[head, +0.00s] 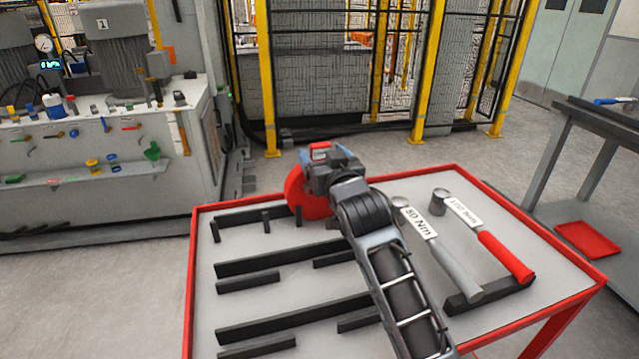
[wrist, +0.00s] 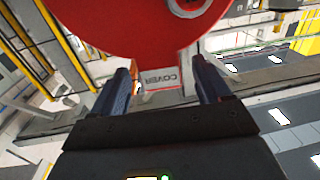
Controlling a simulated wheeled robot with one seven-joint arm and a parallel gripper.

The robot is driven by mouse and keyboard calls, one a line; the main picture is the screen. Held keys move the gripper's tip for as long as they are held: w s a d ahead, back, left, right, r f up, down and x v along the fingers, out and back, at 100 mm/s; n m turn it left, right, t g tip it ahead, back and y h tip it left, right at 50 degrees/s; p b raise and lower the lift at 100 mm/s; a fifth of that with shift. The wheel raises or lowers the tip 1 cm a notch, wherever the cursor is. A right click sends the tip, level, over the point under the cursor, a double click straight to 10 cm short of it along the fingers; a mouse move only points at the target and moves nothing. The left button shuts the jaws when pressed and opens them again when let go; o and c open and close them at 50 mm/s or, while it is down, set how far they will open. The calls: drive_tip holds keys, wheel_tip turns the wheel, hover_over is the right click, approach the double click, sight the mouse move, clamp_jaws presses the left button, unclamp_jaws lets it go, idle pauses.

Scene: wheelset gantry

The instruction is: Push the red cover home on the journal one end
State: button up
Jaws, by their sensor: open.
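The red cover (head: 303,194) is a round disc beyond the far left part of the table in the head view, partly hidden by my gripper (head: 318,163). In the wrist view the cover (wrist: 130,22) fills the top, with a grey round part at its centre. A pale tab marked COVER (wrist: 160,80) shows between the two fingers of my gripper (wrist: 163,76). The fingers are apart, and I see a gap on each side of the tab. I cannot tell whether the cover touches anything behind it. No journal can be made out.
The red-rimmed table (head: 196,290) carries several black bars (head: 280,258), a grey wrench marked 80 Nm (head: 440,255) and a red-handled wrench (head: 505,255). A machine bench (head: 100,200) stands left. A fence with yellow posts (head: 425,80) is behind. Open floor lies between.

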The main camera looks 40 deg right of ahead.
drive_tip(key=x, duration=0.1)
drive_tip(key=p+x, duration=0.1)
drive_tip(key=x, duration=0.1)
drive_tip(key=shift+w+d+r, duration=0.15)
drive_tip(key=shift+w+r, duration=0.1)
drive_tip(key=shift+w, duration=0.05)
drive_tip(key=shift+w+d+f, duration=0.1)
drive_tip(key=shift+w+d, duration=0.1)
drive_tip(key=shift+w, duration=0.2)
drive_tip(key=shift+c, duration=0.4)
clamp_jaws()
